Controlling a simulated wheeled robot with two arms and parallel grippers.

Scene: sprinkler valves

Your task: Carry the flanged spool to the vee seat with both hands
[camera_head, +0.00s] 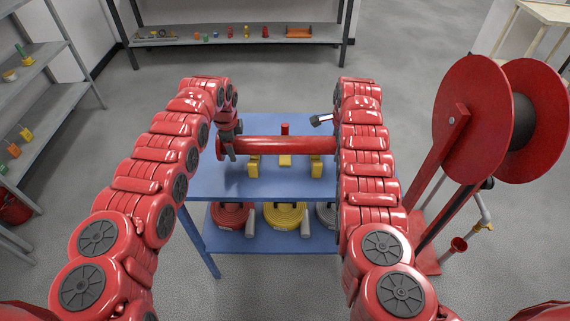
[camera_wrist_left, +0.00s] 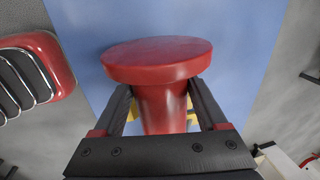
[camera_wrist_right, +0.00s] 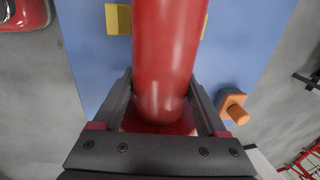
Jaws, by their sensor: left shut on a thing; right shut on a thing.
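The red flanged spool (camera_head: 280,145) lies level across the blue table in the head view. My left gripper (camera_head: 228,146) is shut on its left end; in the left wrist view the fingers flank the tube below a round red flange (camera_wrist_left: 157,60). My right gripper (camera_wrist_right: 160,110) is shut on the tube near its other end, which my arm mostly hides in the head view. Several yellow blocks (camera_head: 285,161) stand on the table below the spool and look like the seat; a vee shape is not clear. The gap between spool and blocks cannot be told.
The blue table (camera_head: 220,183) has a lower shelf with red, yellow and grey coiled hoses (camera_head: 283,215). A small red cylinder (camera_head: 285,129) stands behind the spool. A large red reel (camera_head: 470,118) stands at the right. Grey shelving (camera_head: 50,85) is at the left.

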